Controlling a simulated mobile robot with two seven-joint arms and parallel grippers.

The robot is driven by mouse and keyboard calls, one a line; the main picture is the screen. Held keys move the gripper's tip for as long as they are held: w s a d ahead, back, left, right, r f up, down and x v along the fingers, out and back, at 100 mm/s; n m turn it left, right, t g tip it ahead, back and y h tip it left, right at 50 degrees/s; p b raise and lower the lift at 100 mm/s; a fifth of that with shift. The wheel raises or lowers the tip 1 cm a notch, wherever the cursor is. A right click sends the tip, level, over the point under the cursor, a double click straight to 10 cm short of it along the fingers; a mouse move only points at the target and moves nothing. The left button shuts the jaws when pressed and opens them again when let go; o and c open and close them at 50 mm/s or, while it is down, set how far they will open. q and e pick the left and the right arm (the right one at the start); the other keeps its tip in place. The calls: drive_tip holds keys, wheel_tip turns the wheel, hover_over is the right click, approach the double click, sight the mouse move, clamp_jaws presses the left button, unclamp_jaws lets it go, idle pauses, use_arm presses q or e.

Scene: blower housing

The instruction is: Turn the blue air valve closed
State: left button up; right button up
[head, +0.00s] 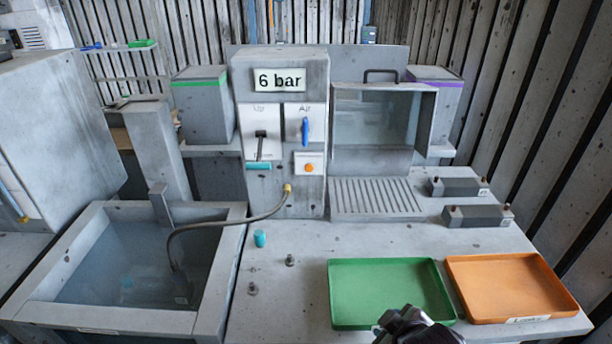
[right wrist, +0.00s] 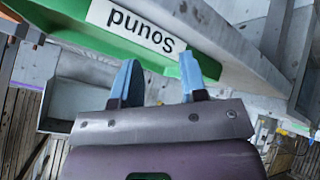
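The blue air valve (head: 305,131) is on a white plate labelled "Air" on the grey panel under the "6 bar" sign. Its blue handle stands upright. My right gripper (head: 392,318) shows at the bottom edge of the head view, over the front edge of the green tray, well short of the valve. In the right wrist view its two blue fingers (right wrist: 160,82) are apart with nothing held between them. The valve cannot be made out in the right wrist view. My left gripper is not in view.
A black lever (head: 260,145) and an orange button (head: 309,168) are near the valve. A hose (head: 225,223) runs from the panel to the water basin (head: 75,316). The green tray (head: 340,324) and orange tray (head: 560,309) lie at the front right. Small pegs stand on the bench.

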drive_tip(key=w+a+r+n+t, duration=0.1)
drive_tip(key=w+a+r+n, duration=0.45)
drive_tip(key=a, duration=0.25)
drive_tip(key=n+t+h+p, duration=0.15)
drive_tip(key=n+t, duration=0.75)
drive_tip(key=n, duration=1.2)
approach(305, 129)
drive_tip(key=w, duration=0.1)
drive_tip(key=shift+y, duration=0.25)
drive_tip(key=w, duration=0.4)
drive_tip(key=w+p, duration=0.1)
drive_tip(key=w, duration=0.3)
drive_tip(key=shift+w+d+r, duration=0.15)
drive_tip(key=shift+d, duration=0.05)
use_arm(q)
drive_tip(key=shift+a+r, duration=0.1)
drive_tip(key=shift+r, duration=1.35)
use_arm(e)
drive_tip(key=shift+w, duration=0.9)
clamp_jaws()
